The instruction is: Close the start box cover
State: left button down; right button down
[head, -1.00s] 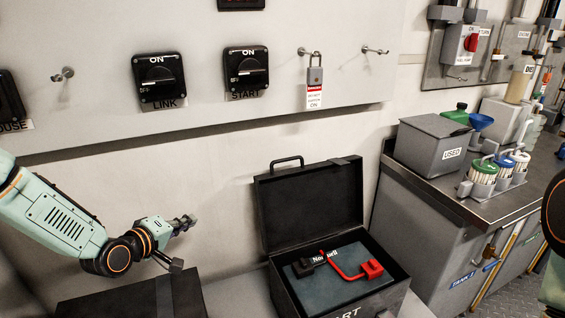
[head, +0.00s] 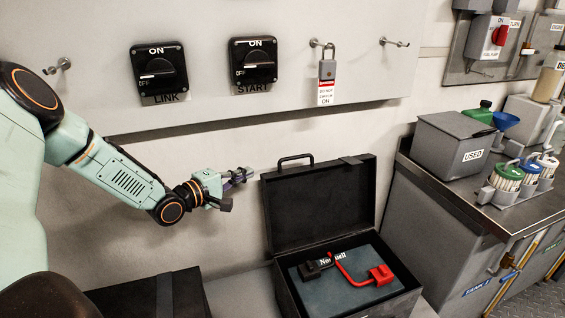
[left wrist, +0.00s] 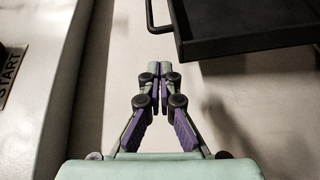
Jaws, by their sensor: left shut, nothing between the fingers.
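The start box (head: 350,306) is a black case on the bench below the switch panel. Its cover (head: 322,206) stands open, upright at the back, with a handle (head: 295,159) on its top edge. In the left wrist view the cover (left wrist: 250,45) and its handle (left wrist: 160,28) show at the upper right. My left gripper (head: 247,172) is shut and empty, left of the cover's upper left corner; in the left wrist view its fingertips (left wrist: 155,66) are together, just below the handle in the picture. I cannot tell whether it touches the cover. My right gripper is not in view.
A red-and-black part (head: 365,275) lies in the box on a dark insert. The panel above bears the START switch (head: 253,65), the LINK switch (head: 159,72) and a tagged padlock (head: 327,69). Another black box (head: 135,297) stands at left. A counter with a USED bin (head: 445,145) is right.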

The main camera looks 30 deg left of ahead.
aim_at(270, 173)
pick_arm(q)
jog(key=shift+n, duration=0.8)
jog(key=b+x, duration=0.4)
jog(key=x, duration=0.4)
jog(key=shift+w+d, duration=0.2)
jog(key=shift+w, duration=0.2)
jog(key=shift+w+d, duration=0.15)
jog(key=shift+w, duration=0.2)
jog(key=shift+d, duration=0.1)
